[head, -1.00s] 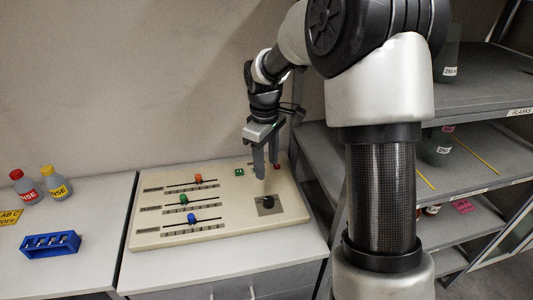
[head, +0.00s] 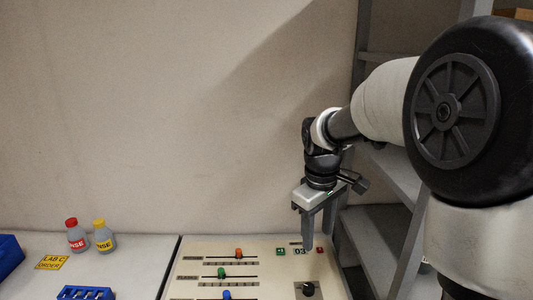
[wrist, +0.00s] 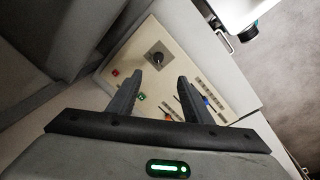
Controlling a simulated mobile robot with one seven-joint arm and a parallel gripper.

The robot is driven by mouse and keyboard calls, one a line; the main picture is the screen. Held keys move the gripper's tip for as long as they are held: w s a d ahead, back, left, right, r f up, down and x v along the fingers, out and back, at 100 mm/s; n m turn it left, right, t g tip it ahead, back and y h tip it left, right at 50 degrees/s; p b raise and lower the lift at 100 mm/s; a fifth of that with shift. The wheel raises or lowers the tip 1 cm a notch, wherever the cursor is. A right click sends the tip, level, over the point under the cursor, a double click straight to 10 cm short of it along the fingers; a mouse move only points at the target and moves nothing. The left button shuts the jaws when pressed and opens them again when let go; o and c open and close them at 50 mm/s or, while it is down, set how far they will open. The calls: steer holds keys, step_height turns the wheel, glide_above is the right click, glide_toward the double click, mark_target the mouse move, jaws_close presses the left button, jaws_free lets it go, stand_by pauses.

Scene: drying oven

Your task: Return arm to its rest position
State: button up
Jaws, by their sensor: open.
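My gripper (head: 318,230) is at the end of my arm, pointing down above the right part of the beige control panel (head: 190,272). Its two grey fingers are apart and nothing is between them. In the wrist view my gripper (wrist: 156,82) is also open, with the panel (wrist: 135,48) below it. The black knob (head: 308,289) on the panel stands just below and in front of the fingers, apart from them. It also shows in the wrist view (wrist: 157,58).
Orange (head: 238,252), green (head: 222,272) and blue (head: 227,295) sliders are on the panel. Two rinse bottles (head: 76,238) and a blue rack (head: 86,293) stand at left. A grey shelf unit (head: 376,240) stands close at right. The wall behind is bare.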

steer(key=s+r+m+t+p, duration=0.1)
steer(key=s+r, duration=0.4)
steer(key=s, duration=0.5)
steer(key=s+r+m+t+p, duration=0.1)
steer(key=s+r+m+t, duration=0.2)
steer(key=s, duration=0.8)
step_height(320, 180, up, 2)
steer(key=m, duration=0.3)
steer(key=shift+s+m+y+p, duration=0.3)
steer(key=shift+p, duration=0.1)
steer(key=shift+d, duration=0.1)
